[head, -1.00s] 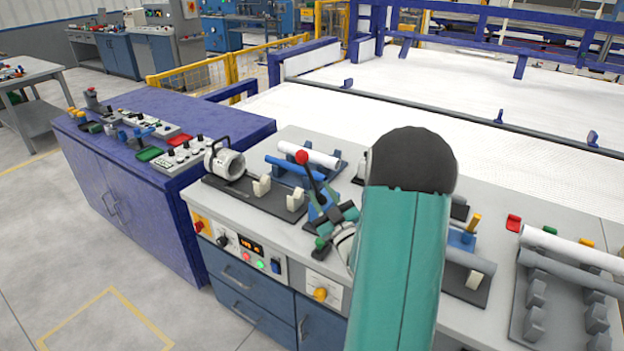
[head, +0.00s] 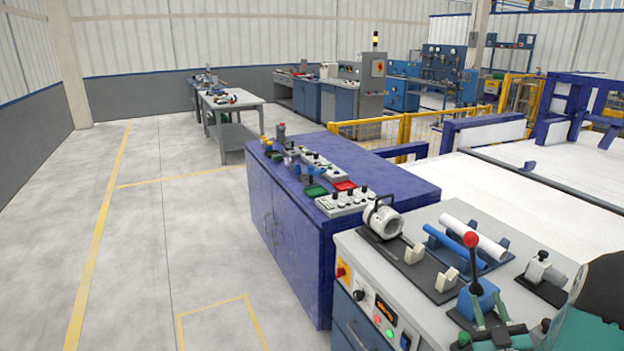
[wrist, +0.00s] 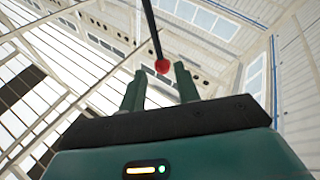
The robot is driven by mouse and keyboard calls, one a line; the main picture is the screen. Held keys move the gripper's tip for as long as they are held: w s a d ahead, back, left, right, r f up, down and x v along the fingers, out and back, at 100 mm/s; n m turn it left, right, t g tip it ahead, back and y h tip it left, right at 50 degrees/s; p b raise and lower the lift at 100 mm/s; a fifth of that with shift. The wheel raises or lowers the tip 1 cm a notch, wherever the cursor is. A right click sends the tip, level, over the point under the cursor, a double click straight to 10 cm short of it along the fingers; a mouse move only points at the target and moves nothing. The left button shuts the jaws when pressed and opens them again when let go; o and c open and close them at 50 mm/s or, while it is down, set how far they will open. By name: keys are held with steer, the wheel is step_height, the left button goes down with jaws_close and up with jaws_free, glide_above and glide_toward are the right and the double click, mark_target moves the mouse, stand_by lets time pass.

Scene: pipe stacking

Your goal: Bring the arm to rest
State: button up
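My gripper (wrist: 159,70) shows in the wrist view as two green fingers standing apart, with no held object clear between them. Beyond the fingertips is the red ball (wrist: 162,66) of a dark lever rod. In the head view this red-knobbed lever (head: 471,240) stands on a blue base on the grey workbench (head: 365,255). Green gripper parts show low beside it at the bottom edge, partly cut off. My teal arm (head: 590,325) fills the lower right corner, bent low over the bench. Whether the fingers touch the lever cannot be told.
A white pipe (head: 474,236) and a blue pipe (head: 455,247) lie in holders on the bench. A grey flanged fitting (head: 383,218) stands at its left end. A purple cabinet (head: 290,235) with control boxes adjoins the bench. The floor to the left is open.

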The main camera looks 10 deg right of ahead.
steer(key=w+a+r+m+g, duration=0.1)
steer(key=w+a+r+g, duration=0.25)
steer(key=a, duration=0.25)
steer(key=w+a+r+g, duration=0.3)
steer(key=a+r+g, duration=0.1)
steer(key=a, duration=0.2)
steer(key=s+a+r+m+g+y, duration=0.1)
steer(key=s+a+g+y, duration=0.3)
steer(key=s+a, duration=1.6)
steer(key=r+g, duration=0.1)
steer(key=g, duration=0.3)
steer(key=shift+a+y, duration=0.15)
steer(key=shift+y, duration=0.15)
steer(key=shift+s+d+g, duration=0.1)
steer(key=shift+d+g, duration=0.1)
steer(key=shift+g, duration=0.05)
